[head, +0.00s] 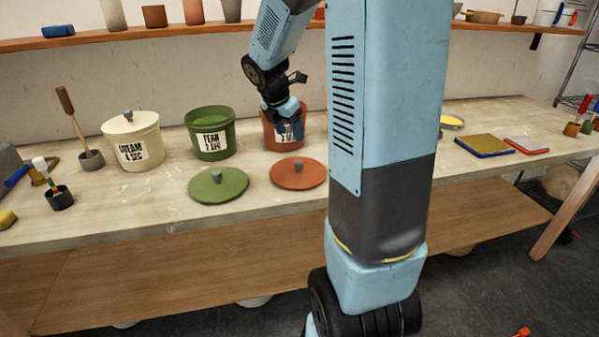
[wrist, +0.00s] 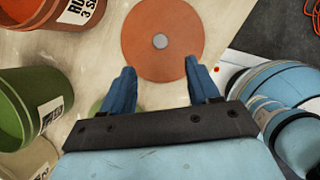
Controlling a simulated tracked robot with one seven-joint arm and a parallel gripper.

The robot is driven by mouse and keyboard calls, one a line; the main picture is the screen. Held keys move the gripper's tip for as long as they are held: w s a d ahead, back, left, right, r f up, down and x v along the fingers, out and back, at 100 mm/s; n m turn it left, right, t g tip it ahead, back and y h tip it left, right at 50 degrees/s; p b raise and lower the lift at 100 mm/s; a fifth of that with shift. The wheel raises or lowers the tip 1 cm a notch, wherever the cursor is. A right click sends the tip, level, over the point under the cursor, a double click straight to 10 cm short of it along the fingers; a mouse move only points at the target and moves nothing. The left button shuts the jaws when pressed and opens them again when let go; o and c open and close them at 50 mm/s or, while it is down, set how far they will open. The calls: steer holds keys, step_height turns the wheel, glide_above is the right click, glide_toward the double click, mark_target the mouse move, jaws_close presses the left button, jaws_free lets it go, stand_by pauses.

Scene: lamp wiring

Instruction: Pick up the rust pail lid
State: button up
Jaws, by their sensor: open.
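The rust pail lid (head: 299,173) is a flat orange-red disc with a grey knob, lying on the bench in front of the rust pail (head: 272,133). In the wrist view the lid (wrist: 162,62) lies ahead of my fingertips, its grey knob near the middle of the gap's line. My gripper (wrist: 160,78) is open and empty, its two blue fingers apart. In the head view my gripper (head: 285,112) is in front of the rust pail and partly hides it and its label. The rust pail also shows in the wrist view (wrist: 62,20), at the upper left.
A green lid (head: 218,188) lies left of the rust lid. A green pail (head: 212,140) and a cream pail (head: 128,150) stand behind on the bench. Mallet-like tools in dark holders stand farther left. My arm hides part of the bench at right.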

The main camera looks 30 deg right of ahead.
glide_above(299, 162)
steer(key=a, duration=0.1)
step_height(299, 162, down, 8)
steer(key=shift+s+a, duration=0.15)
steer(key=x, duration=0.4)
steer(key=shift+s+a+f, duration=0.2)
steer(key=shift+a, duration=0.1)
steer(key=shift+w+d+f, duration=0.1)
steer(key=shift+d+f, duration=0.15)
steer(key=shift+f, duration=0.35)
jaws_close()
